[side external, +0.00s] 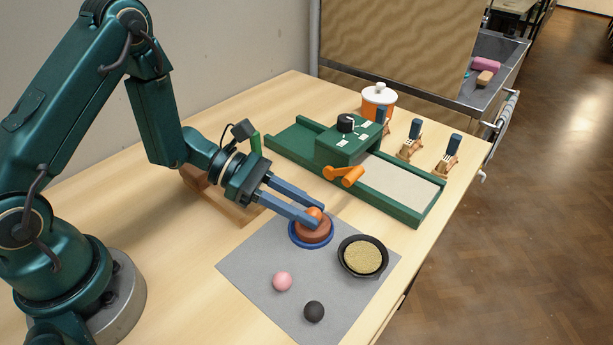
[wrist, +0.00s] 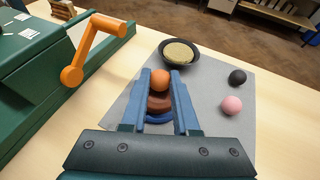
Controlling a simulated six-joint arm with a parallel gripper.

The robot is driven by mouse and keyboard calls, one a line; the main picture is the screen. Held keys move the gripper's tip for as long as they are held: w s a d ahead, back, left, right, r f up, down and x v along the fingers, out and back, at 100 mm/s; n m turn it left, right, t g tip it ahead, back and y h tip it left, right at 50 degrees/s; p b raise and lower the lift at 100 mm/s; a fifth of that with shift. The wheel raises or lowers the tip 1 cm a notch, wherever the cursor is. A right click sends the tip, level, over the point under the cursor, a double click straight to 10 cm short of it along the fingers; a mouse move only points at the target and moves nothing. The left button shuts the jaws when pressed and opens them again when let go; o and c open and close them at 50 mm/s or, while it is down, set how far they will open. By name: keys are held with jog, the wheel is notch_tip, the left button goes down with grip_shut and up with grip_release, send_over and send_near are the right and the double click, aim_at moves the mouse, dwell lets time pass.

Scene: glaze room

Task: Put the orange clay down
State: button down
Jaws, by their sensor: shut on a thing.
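The orange clay (side external: 314,213) is a small ball between the blue fingertips of my gripper (side external: 315,217), which is shut on it. In the wrist view the orange clay (wrist: 160,79) sits between the fingertips of my gripper (wrist: 160,78). Right under it is a round brown block (side external: 313,234) in a blue-rimmed dish (side external: 297,241). I cannot tell whether the ball touches the brown block. A pink ball (side external: 282,281) and a black ball (side external: 314,311) lie apart on the grey mat (side external: 255,268).
A green slab roller (side external: 345,150) with an orange crank (side external: 345,175) is behind. An orange jar (side external: 378,103) and wooden stamps with blue handles stand farther back.

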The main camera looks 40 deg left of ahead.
jog(key=c, duration=0.7)
grip_release()
jog(key=shift+f, duration=0.15)
